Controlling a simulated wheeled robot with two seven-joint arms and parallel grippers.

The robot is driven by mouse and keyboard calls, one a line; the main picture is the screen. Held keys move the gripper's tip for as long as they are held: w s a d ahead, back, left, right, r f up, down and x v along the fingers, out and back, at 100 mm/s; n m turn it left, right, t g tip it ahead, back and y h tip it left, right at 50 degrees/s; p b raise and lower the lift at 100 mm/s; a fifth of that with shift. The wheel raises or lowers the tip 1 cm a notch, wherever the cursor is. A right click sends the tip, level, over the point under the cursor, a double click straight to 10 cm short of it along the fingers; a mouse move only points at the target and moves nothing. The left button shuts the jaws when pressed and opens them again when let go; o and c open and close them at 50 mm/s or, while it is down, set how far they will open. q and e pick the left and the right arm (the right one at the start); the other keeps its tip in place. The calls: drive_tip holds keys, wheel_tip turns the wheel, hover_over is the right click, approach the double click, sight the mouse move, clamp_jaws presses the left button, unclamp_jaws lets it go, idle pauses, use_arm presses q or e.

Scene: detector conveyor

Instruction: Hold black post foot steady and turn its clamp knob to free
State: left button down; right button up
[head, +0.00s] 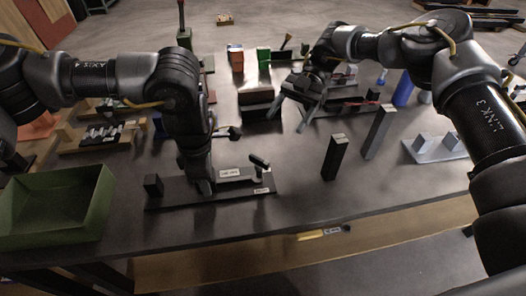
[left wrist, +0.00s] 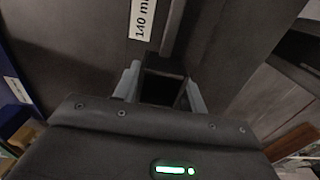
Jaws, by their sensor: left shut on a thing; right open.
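A black base plate (head: 225,192) with white labels lies at the front of the table. A small black block (head: 153,184) stands at its left end. A dark knob on a short stem (head: 259,161) stands at its right end. My left gripper (head: 205,190) points down at the plate's middle, its fingertips mostly hidden by the arm. In the left wrist view its fingers are shut on a dark block-like foot (left wrist: 163,82), beside a label reading "140 m", partly cut off. My right gripper (head: 296,113) is open and empty, above the table behind the plate, apart from the knob.
Two dark upright posts (head: 335,158) (head: 378,132) stand to the right of the plate. A green bin (head: 88,215) is at the front left. A grey fixture (head: 436,147) sits at the right. Dark blocks (head: 256,98) stand behind. The front table edge is clear.

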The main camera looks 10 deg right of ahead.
sight(259, 169)
drive_tip(key=shift+n+g, duration=0.3)
drive_tip(key=shift+g, duration=0.1)
drive_tip(key=x, duration=0.4)
drive_tip(key=r+x, duration=0.1)
drive_tip(key=x, duration=0.7)
drive_tip(key=shift+s+a+r, duration=0.2)
drive_tip(key=shift+s+r, duration=0.05)
drive_tip(key=shift+s, duration=0.05)
drive_tip(key=c, duration=1)
